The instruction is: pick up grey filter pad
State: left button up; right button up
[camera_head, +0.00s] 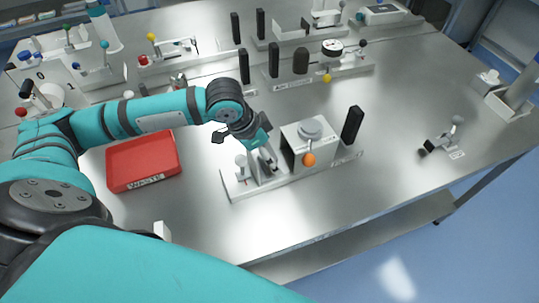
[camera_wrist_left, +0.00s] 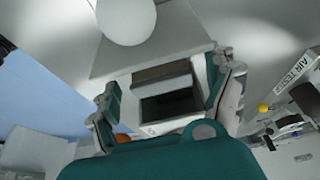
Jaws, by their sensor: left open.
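My left gripper (camera_head: 264,160) is over the small bench fixture (camera_head: 236,186) in the head view, pointing down between a white round-topped post (camera_head: 241,161) and a grey block with a round cap (camera_head: 309,139). In the left wrist view its teal fingers stand apart on both sides of a small holder with a dark square opening (camera_wrist_left: 171,107). A grey slab (camera_wrist_left: 162,72) lies along the holder's edge; I cannot tell for sure whether it is the filter pad. In the head view the gripper hides this spot. My right gripper is not in view.
A red tray labelled WASTE (camera_head: 143,161) lies left of the fixture. An orange ball knob (camera_head: 309,160) and a black upright block (camera_head: 352,125) stand to the right. More fixtures line the back, with a small clamp (camera_head: 442,137) at right.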

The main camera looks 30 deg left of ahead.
pick_arm(q)
jog(key=shift+x, duration=0.9)
jog(key=shift+c, duration=0.4)
jog(key=c, duration=1)
jog(key=shift+r, duration=0.1)
